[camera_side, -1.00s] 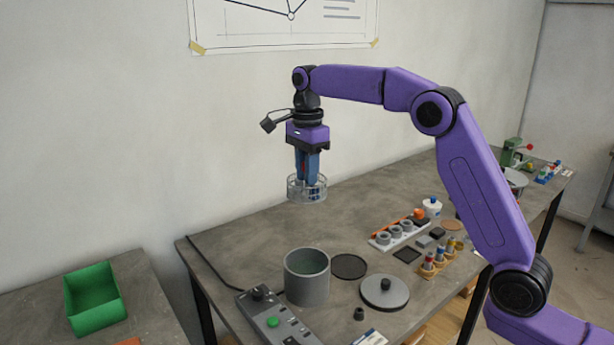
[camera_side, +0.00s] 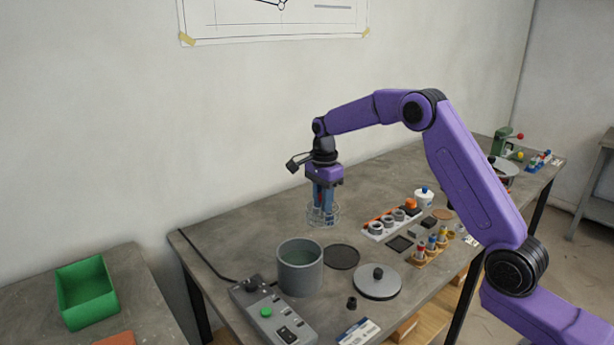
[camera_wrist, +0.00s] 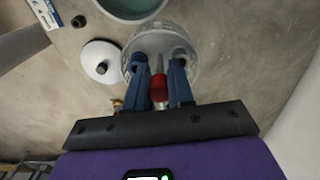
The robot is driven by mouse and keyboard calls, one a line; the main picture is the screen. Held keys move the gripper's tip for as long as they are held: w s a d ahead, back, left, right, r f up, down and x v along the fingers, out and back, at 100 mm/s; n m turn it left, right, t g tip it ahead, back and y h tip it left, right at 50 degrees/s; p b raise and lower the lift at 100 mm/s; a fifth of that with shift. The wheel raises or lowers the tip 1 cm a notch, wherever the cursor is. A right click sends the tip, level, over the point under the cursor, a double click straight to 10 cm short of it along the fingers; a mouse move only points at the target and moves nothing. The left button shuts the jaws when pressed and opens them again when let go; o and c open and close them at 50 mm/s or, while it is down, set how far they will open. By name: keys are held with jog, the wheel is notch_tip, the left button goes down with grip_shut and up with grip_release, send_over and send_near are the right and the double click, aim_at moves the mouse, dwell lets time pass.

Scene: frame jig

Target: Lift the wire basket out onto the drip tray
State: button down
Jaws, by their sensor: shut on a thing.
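My gripper (camera_side: 323,205) is shut on the wire basket (camera_side: 323,217) and points down. The basket is a pale round cage that hangs under the fingers, apart from the pot. In the wrist view the basket (camera_wrist: 186,46) shows below the blue fingers, with a red part between them. The drip tray (camera_side: 342,257) is a flat dark disc on the bench, beside the pot. The basket appears beyond it in the side view; its exact height is hard to tell. The tray is not clear in the wrist view. The open grey pot (camera_side: 300,278) holds greenish liquid.
A grey lid with a black knob (camera_side: 377,284) lies right of the pot. A control box with a green button (camera_side: 268,315) stands in front. A white rack (camera_side: 393,224) and small bottles (camera_side: 430,247) are to the right. The bench behind the pot is clear.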

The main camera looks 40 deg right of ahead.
jog(key=shift+s+d+f, duration=0.35)
jog(key=shift+d+f, duration=0.65)
jog(key=shift+f, duration=1.25)
jog(key=shift+s+d+f, duration=0.3)
jog(key=shift+d+f, duration=0.65)
jog(key=shift+f, duration=1.25)
jog(key=shift+s+d+f, duration=0.35)
jog(key=shift+d+f, duration=0.65)
jog(key=shift+f, duration=1.25)
jog(key=shift+f, duration=0.25)
jog(key=shift+f, duration=0.25)
jog(key=c, duration=0.9)
grip_release()
jog(key=c, duration=0.3)
